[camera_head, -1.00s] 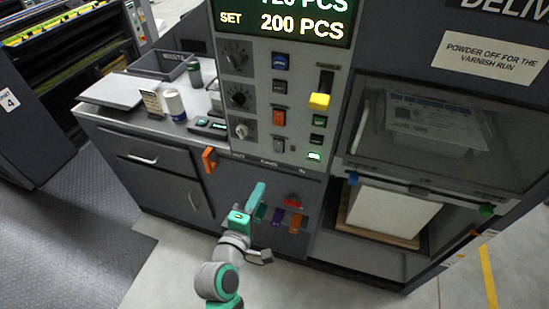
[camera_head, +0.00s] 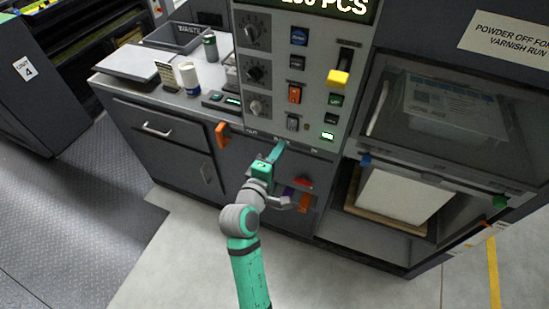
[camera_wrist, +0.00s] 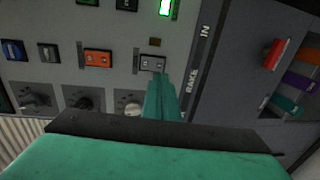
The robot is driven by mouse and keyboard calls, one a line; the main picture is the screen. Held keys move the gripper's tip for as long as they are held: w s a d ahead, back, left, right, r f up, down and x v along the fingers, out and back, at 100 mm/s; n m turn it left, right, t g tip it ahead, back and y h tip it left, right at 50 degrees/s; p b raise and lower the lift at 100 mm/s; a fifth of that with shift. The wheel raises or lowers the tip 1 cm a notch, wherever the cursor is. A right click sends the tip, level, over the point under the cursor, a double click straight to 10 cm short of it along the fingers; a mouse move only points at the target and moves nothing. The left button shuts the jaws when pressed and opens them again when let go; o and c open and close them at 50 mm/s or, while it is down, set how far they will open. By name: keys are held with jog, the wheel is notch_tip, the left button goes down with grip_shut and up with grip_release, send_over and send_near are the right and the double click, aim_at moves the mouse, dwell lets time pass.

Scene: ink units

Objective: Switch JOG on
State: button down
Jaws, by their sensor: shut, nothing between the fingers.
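My gripper (camera_head: 281,147) is shut and empty, its teal fingers pointing at the lower edge of the control panel (camera_head: 314,108). A grey rocker switch (camera_head: 292,123) sits just above the fingertips; in the wrist view this grey rocker (camera_wrist: 152,62) is right by my fingertips (camera_wrist: 160,80). I cannot tell whether they touch. An orange rocker (camera_head: 294,94) is above it and shows in the wrist view (camera_wrist: 98,57). No JOG label is readable, so I cannot tell which control is JOG. A lit green button (camera_head: 327,135) is to the right.
Several knobs (camera_head: 257,106) line the panel's left side, and a yellow-handled lever (camera_head: 338,78) is at the right. An orange handle (camera_head: 222,134) sticks out at left. Coloured handles, one red (camera_wrist: 272,54), are in the recess below. A cup (camera_head: 189,76) stands on the counter.

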jog(key=x, duration=0.7)
jog(key=shift+w+f, duration=0.15)
dwell(0.3)
jog(key=shift+s+f, duration=0.1)
jog(key=shift+s, duration=0.1)
send_near(291, 130)
jog(key=s+a+f, duration=0.2)
jog(key=s, duration=0.5)
jog(key=shift+a, duration=0.2)
